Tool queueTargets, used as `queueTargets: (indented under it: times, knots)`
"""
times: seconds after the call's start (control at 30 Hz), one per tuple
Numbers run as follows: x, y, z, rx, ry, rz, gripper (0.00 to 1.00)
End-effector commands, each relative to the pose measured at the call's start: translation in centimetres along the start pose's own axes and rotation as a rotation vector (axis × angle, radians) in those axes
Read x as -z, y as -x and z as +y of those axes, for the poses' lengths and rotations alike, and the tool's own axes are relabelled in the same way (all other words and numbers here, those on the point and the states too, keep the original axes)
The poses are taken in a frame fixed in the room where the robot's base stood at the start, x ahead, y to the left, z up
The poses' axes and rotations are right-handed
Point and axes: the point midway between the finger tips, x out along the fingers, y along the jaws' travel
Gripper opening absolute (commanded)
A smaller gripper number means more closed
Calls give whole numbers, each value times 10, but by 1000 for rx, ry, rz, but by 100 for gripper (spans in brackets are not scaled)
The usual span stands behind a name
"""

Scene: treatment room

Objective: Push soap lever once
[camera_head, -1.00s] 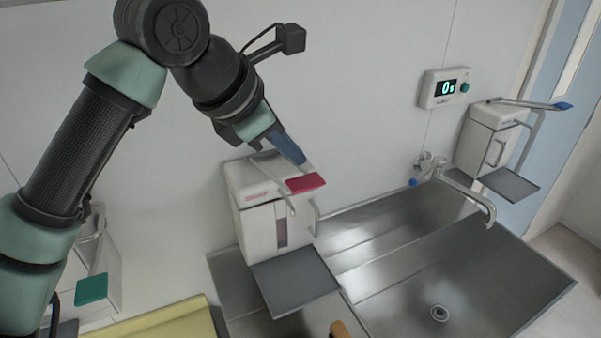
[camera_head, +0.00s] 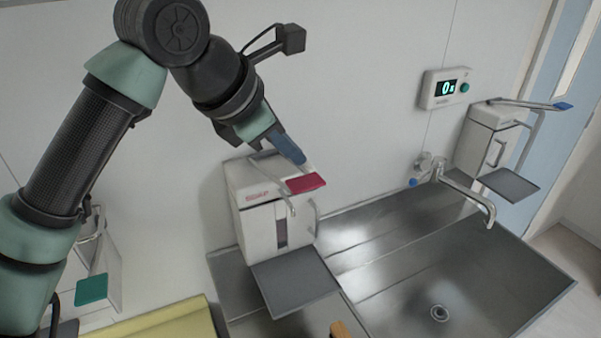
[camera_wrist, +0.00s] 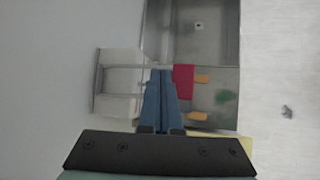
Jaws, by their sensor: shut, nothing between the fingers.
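The soap dispenser (camera_head: 258,212) is a white wall box with red lettering and a grey drip tray (camera_head: 294,282) below it. Its lever ends in a red pad (camera_head: 306,183), which juts out over the front. My gripper (camera_head: 303,163) is shut and empty, with its blue fingers pointing down just above and behind the red pad. In the wrist view my gripper (camera_wrist: 161,72) shows shut fingers next to the red pad (camera_wrist: 183,80). I cannot tell whether the fingertips touch the lever.
A steel sink (camera_head: 400,270) with a tap (camera_head: 466,196) lies to the right. A second dispenser (camera_head: 484,140) with a blue-tipped lever hangs beyond it, near a timer (camera_head: 445,88). A green-padded dispenser (camera_head: 91,289) is at left, above a yellow surface (camera_head: 165,322).

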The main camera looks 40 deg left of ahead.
Motion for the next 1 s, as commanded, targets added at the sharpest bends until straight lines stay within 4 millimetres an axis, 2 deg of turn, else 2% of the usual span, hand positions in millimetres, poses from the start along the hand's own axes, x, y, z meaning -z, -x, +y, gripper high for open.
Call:
queueTargets:
  times: [1.0]
  knots:
    - [4,-6,-4,0,0,0,0]
